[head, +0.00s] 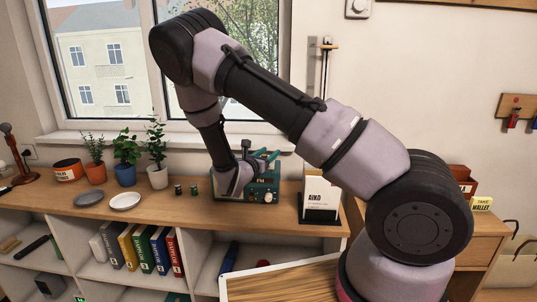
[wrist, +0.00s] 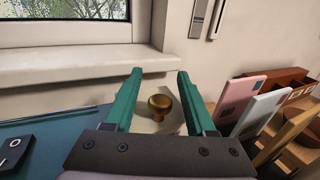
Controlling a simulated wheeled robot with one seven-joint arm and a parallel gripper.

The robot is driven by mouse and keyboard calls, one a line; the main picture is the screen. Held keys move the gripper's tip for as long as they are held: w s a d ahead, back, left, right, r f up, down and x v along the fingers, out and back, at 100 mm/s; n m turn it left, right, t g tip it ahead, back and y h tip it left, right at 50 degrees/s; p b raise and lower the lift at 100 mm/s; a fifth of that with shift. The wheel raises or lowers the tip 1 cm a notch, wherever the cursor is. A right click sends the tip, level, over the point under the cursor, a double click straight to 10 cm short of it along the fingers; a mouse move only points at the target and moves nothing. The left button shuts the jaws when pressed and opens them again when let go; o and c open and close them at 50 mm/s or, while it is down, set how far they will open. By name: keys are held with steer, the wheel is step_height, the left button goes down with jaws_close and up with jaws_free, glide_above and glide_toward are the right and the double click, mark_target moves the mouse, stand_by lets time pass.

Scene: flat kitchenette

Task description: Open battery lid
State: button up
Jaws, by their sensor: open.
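A teal radio (head: 262,190) marked FM stands on the wooden counter below the window. My gripper (head: 268,158) is over the top of the radio in the head view. In the wrist view my gripper (wrist: 160,73) has its two green fingers apart, with nothing held between them. A round brass knob (wrist: 159,103) shows between the fingers, on a pale panel (wrist: 146,124) that is partly hidden by my gripper. I take this panel to be the battery lid, but cannot be sure. A blue-teal surface (wrist: 60,130) with a black switch (wrist: 14,154) lies to the left.
A card holder marked AIKO (head: 321,193) stands right of the radio. Two small dark cylinders (head: 186,190) stand to its left, with plates (head: 125,200) and potted plants (head: 156,174) farther left. The window sill (wrist: 70,75) runs behind. Pink and white cards (wrist: 243,92) stand at the right.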

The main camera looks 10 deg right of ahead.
jaws_close()
stand_by(1.3)
